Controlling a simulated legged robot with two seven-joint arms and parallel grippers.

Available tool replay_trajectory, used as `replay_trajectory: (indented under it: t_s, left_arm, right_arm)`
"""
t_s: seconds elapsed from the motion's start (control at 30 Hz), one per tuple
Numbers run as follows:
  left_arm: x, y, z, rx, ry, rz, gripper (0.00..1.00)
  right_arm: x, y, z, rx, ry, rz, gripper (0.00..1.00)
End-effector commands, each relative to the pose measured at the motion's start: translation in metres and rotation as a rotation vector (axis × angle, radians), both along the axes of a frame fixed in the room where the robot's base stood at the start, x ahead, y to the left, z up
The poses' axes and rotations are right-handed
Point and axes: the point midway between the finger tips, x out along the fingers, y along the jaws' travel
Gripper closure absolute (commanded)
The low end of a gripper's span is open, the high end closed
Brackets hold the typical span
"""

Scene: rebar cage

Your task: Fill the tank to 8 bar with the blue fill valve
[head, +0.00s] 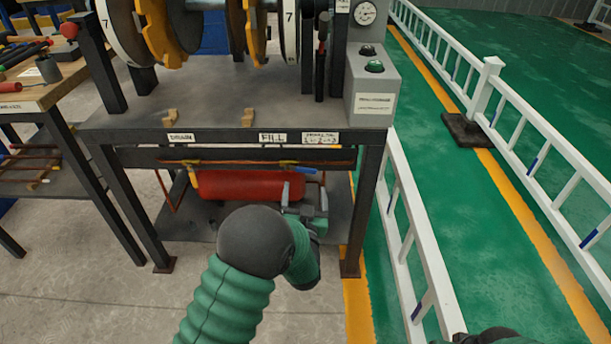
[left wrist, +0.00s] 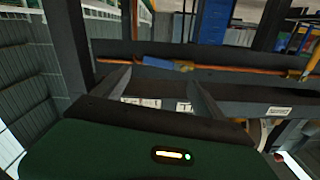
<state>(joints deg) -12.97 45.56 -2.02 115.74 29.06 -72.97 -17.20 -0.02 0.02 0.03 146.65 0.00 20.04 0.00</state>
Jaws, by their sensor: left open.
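The red tank (head: 245,185) lies on the lower shelf under the bench. A copper pipe runs above it below the bench top. The blue fill valve handle (head: 290,163) sits at the pipe's right part, under the FILL label (head: 272,138). My left gripper (head: 305,197) is open just below and in front of this handle.
A yellow handle (head: 182,163) is on the left part of the pipe, under another label. Bench legs (head: 365,205) stand close right of my left gripper. A white fence (head: 415,230) runs along the right.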

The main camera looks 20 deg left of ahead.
Motion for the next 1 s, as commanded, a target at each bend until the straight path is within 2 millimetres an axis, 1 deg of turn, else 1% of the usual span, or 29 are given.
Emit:
replay_trajectory:
  t_s: [0.03, 0.2, 0.3, 0.4, 0.53, 0.77, 1.0]
  left_arm:
    - [0.013, 0.004, -0.005, -0.002, -0.004, 0.001, 0.19]
    - [0.055, 0.017, -0.006, 0.000, -0.002, 0.001, 0.19]
    - [0.075, 0.022, -0.004, 0.000, -0.002, 0.000, 0.19]
    - [0.089, 0.026, -0.003, -0.001, 0.000, 0.000, 0.19]
    - [0.097, 0.028, -0.001, 0.000, 0.001, -0.001, 0.19]
    - [0.098, 0.028, 0.000, 0.000, 0.001, -0.002, 0.19]
    - [0.098, 0.028, 0.000, 0.000, 0.001, -0.002, 0.51]
  right_arm:
    - [0.000, 0.000, -0.011, 0.000, 0.000, 0.000, 0.64]
    - [0.000, 0.000, -0.028, 0.000, 0.000, -0.001, 0.64]
    - [0.000, 0.000, -0.036, 0.000, 0.001, -0.001, 0.64]
    - [0.000, -0.001, -0.040, 0.000, 0.000, -0.001, 0.64]
    - [0.000, 0.000, -0.042, 0.000, 0.000, -0.001, 0.64]
    - [0.000, 0.000, -0.041, 0.000, 0.000, -0.001, 0.64]
    - [0.000, 0.000, -0.041, 0.000, 0.000, -0.001, 0.64]
